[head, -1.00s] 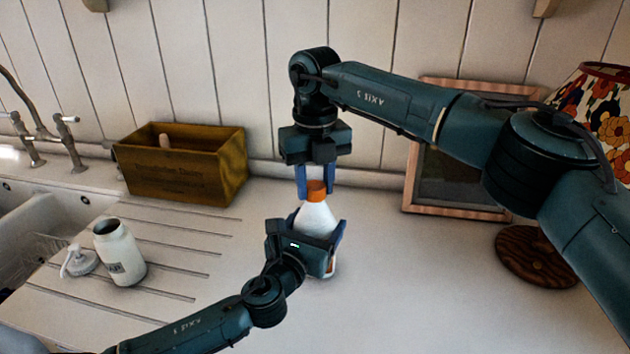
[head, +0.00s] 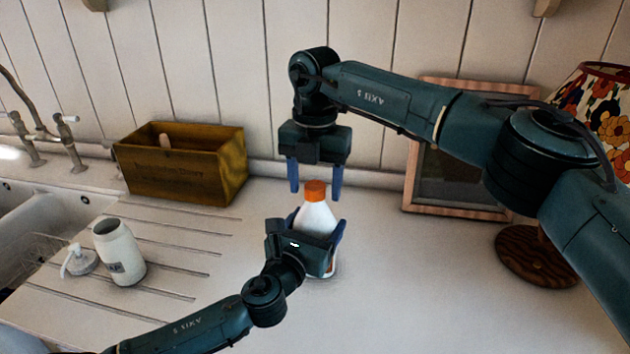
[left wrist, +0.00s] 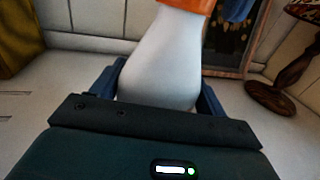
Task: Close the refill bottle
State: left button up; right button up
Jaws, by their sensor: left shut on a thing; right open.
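The refill bottle (head: 318,218) is white with an orange cap (head: 315,190) on its top. It stands upright on the counter. My left gripper (head: 318,232) is shut on the bottle's body from the front. In the left wrist view the white bottle (left wrist: 165,60) stands between the blue fingers, and the lower edge of the orange cap (left wrist: 188,5) shows at the top. My right gripper (head: 315,178) is open above the bottle, its blue fingers pointing down on either side of the cap's top and apart from it.
An open white dispenser jar (head: 120,252) and its pump top (head: 78,260) are on the draining board at left. A wooden box (head: 182,170) stands at the back. A picture frame (head: 455,198) and a floral lamp (head: 535,255) are at right. The front counter is clear.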

jog(key=shift+r, duration=0.1)
notch_tip(320, 180, up, 12)
dwell(0.4)
pick_arm(q)
jog(key=o, duration=2)
jog(key=shift+c, duration=0.2)
jog(key=b+v, duration=0.1)
jog(key=v, duration=1.2)
pick_arm(e)
jog(key=shift+f, duration=0.65)
pick_arm(q)
jog(key=shift+s, duration=0.15)
